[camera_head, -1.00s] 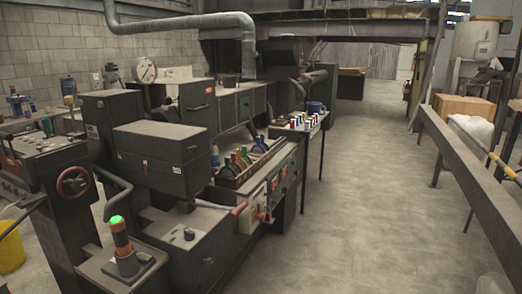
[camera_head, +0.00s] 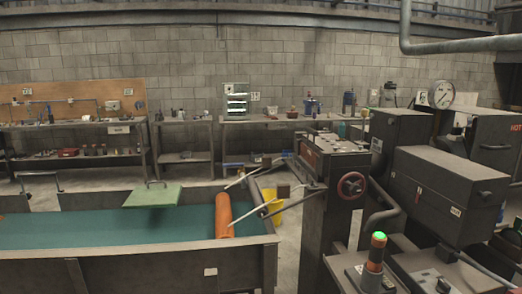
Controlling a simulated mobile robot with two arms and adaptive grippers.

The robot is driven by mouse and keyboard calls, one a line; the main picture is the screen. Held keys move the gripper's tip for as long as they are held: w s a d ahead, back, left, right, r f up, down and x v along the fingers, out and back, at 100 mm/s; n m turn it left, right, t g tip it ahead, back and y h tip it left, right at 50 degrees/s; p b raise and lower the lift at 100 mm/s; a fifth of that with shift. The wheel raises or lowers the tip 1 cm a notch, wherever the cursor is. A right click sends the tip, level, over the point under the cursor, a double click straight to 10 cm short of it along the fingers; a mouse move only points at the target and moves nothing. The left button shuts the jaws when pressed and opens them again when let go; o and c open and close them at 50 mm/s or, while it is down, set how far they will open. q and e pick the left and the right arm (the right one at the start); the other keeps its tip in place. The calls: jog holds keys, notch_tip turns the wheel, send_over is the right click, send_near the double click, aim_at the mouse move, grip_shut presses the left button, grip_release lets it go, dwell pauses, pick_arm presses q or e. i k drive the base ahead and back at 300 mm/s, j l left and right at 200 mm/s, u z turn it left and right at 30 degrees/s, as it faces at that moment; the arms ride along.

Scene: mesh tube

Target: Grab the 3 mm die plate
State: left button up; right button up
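I cannot make out a 3 mm die plate in this view. Small items stand on the wooden-backed workbench (camera_head: 80,124) at the back left and on the long bench (camera_head: 270,120) along the wall, too small to identify. A white rack with greenish rows (camera_head: 237,99) stands on the long bench. Neither of my grippers shows in the view.
A trough with a teal bed (camera_head: 90,228) fills the lower left, with a green panel (camera_head: 153,195) and an orange roller (camera_head: 223,214). A dark machine with a red handwheel (camera_head: 352,186) and a green-topped beacon (camera_head: 376,252) stand on the right.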

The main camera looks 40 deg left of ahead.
aim_at(309, 155)
jog(key=u, duration=1)
jog(key=l+z, duration=0.15)
jog(key=l, duration=0.35)
